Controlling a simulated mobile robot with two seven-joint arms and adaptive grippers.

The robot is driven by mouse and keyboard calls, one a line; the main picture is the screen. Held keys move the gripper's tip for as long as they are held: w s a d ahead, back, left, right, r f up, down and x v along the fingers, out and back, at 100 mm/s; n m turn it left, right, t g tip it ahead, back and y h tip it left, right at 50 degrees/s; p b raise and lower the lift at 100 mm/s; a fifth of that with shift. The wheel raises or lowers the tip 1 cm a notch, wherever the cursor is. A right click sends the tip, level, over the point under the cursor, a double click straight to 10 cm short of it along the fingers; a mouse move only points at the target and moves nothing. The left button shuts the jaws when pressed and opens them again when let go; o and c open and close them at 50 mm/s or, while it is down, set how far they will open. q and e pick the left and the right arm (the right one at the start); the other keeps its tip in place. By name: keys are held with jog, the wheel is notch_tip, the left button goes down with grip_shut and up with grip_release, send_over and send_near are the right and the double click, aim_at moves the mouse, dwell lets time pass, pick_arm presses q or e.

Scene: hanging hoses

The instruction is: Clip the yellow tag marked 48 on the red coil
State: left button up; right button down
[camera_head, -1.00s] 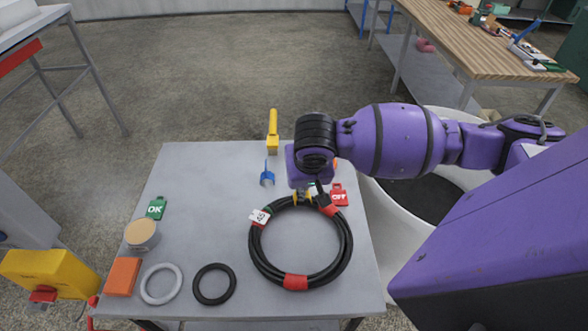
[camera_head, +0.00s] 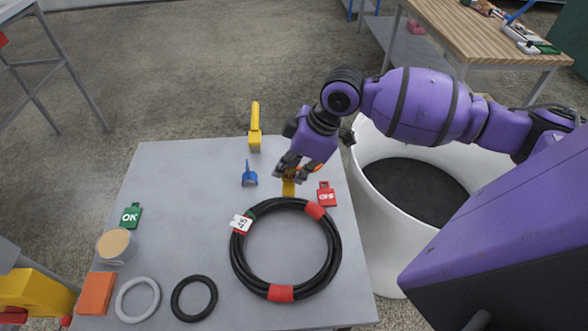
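A black hose coil (camera_head: 334,250) with red bands lies on the grey table. My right gripper (camera_head: 290,178) points down just beyond the coil's far edge. Its fingers appear closed on a small yellow tag (camera_head: 289,187). The tag is apart from the coil in the picture; its number cannot be read, and its upper part is hidden by the fingers. My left gripper is not in view.
A red tag (camera_head: 327,196) lies right of the gripper. A blue clip (camera_head: 249,177) and yellow tool (camera_head: 255,128) lie beyond the coil. A green OK tag (camera_head: 131,215), round tub (camera_head: 116,245), orange block (camera_head: 96,293) and two rings are left. A white bin (camera_head: 365,220) stands right.

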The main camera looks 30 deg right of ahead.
aim_at(291, 180)
jog(key=shift+d, duration=0.1)
dwell(0.3)
jog(key=shift+r+p, duration=0.1)
jog(key=shift+p, duration=0.25)
jog(key=shift+f, duration=0.7)
jog(key=shift+f+b, duration=0.4)
jog(key=shift+f, duration=1)
